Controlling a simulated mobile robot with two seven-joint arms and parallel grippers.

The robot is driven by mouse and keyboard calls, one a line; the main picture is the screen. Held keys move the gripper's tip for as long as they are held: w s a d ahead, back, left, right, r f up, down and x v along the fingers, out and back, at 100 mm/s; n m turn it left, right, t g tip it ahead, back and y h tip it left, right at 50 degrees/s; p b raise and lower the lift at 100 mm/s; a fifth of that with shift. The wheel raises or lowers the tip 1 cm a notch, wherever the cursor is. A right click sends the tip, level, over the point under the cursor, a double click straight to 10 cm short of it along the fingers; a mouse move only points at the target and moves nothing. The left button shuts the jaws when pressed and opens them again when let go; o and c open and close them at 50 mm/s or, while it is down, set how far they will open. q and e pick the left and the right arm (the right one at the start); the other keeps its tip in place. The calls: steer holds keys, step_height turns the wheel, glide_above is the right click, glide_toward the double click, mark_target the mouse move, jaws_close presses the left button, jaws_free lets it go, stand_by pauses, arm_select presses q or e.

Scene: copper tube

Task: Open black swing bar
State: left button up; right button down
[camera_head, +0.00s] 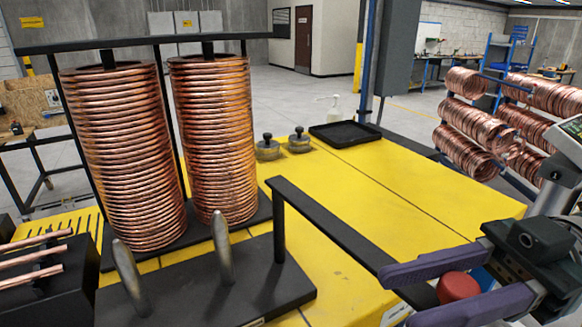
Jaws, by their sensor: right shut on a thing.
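The black swing bar (330,222) runs from a short upright post (279,230) on the black base (262,275) toward the lower right, standing out over the yellow table. My right gripper (408,297), with purple fingers, is at the bar's far end, one finger on each side, shut on it. A red round part (458,287) shows between the fingers; whether it belongs to the bar I cannot tell. Two metal pegs (222,250) stand on the base. Two tall copper tube coils (125,160) (212,135) stand behind it. My left gripper is out of view.
A second black bar (140,42) lies across above the coils. The yellow table (375,195) is clear in the middle. Two small dark knobbed objects (267,148) (299,141) and a black tray (345,134) sit at its back. A rack of copper coils (475,120) stands at right.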

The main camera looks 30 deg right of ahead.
steer(key=shift+f, duration=0.1)
steer(key=c, duration=0.5)
jaws_free()
steer(key=shift+s+d, duration=0.15)
steer(key=shift+d, duration=0.15)
steer(key=b+v, duration=0.3)
steer(key=v, duration=0.5)
steer(key=shift+s+d+f, duration=0.1)
steer(key=shift+d, duration=0.15)
steer(key=shift+s+d, duration=0.1)
steer(key=shift+d, duration=0.25)
